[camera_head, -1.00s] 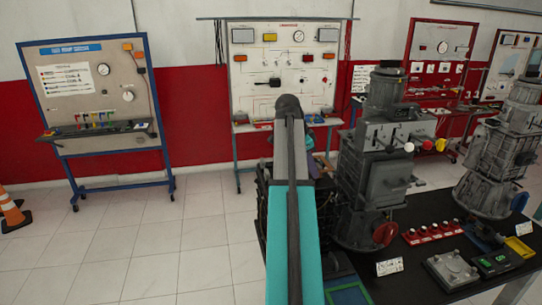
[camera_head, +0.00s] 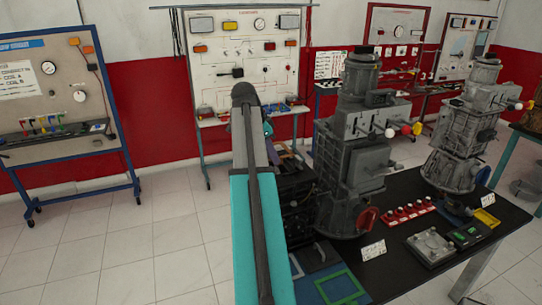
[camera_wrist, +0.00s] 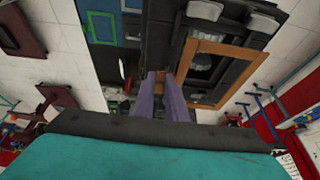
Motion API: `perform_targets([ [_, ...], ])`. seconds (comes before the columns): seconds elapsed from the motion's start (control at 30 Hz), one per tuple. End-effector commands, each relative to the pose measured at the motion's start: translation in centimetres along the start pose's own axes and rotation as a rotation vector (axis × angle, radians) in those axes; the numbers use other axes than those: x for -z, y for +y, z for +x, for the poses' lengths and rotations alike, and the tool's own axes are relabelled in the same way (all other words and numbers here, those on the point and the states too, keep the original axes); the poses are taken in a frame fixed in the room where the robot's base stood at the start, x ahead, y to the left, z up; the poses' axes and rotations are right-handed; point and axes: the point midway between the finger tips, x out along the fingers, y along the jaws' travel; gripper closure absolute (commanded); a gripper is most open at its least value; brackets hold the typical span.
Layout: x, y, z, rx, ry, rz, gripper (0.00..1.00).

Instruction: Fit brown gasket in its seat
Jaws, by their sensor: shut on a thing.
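The brown gasket (camera_wrist: 184,72) is a flat orange-brown rectangular frame in the wrist view. My gripper (camera_wrist: 168,76) has two purple fingers, shut on the gasket's near left edge. The gasket shows in front of a dark engine block (camera_wrist: 250,35) with grey round parts visible through its opening. I cannot tell whether it touches the block. In the head view the dark block (camera_head: 296,205) stands on the table, partly behind my teal arm. Which surface is the seat is not clear.
A green frame (camera_head: 318,290) lies on a mat at the table's (camera_head: 395,270) near left corner. A tall grey engine trainer (camera_head: 350,150) stands right of the dark block. A grey plate (camera_head: 430,247), a red-knobbed strip (camera_head: 408,212) and a yellow tray (camera_head: 487,218) lie farther right.

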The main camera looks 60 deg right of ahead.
Motion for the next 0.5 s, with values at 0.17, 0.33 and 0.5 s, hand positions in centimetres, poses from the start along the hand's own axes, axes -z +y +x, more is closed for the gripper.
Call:
perform_targets([
  [0.17, -0.3, 0.0, 0.5, 0.001, 0.0, -0.001, 1.0],
  [0.33, -0.7, 0.0, 1.4, 0.001, 0.0, -0.001, 1.0],
  [0.5, -1.2, 0.0, 2.4, 0.001, 0.0, -0.001, 1.0],
])
